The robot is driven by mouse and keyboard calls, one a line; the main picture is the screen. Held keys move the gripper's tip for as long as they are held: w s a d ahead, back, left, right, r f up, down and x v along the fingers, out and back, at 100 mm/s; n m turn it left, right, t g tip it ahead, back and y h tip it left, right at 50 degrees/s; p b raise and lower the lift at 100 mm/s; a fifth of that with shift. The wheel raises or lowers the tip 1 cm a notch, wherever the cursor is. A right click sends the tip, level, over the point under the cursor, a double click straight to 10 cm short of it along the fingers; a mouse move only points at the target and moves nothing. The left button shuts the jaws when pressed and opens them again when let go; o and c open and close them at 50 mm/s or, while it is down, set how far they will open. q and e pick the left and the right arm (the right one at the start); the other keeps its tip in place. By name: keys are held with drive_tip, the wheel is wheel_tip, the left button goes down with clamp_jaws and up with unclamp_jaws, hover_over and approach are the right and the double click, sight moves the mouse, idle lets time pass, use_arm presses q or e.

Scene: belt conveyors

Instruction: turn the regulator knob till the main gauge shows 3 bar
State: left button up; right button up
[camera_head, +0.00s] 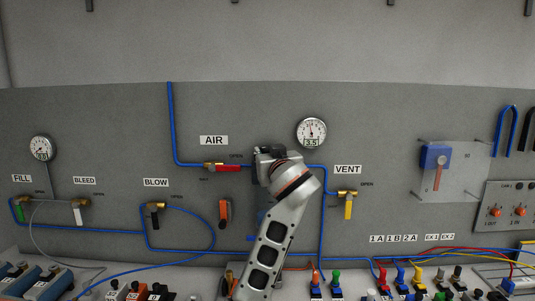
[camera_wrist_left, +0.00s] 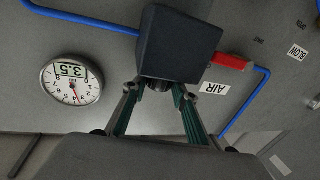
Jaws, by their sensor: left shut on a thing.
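The main gauge (camera_head: 311,132) is a round white dial on the wall panel, with a digital readout of 3.5. It also shows in the left wrist view (camera_wrist_left: 72,79), tilted, with a readout of 3.5 and a red needle. The regulator (camera_wrist_left: 180,45) is a dark block on the blue air pipe. In the head view the regulator (camera_head: 268,153) is largely hidden by my left arm. My left gripper (camera_wrist_left: 156,90) is shut on the regulator's dark knob (camera_wrist_left: 158,85), which shows only partly between the two fingertips. My right gripper is in neither view.
A red-handled AIR valve (camera_head: 222,167) sits left of the regulator. A yellow-handled VENT valve (camera_head: 348,207) is on the right. Coloured connectors and hoses crowd the bench along the bottom.

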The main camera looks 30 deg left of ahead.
use_arm(q)
drive_tip(key=o, duration=1.1)
drive_tip(key=v, duration=1.2)
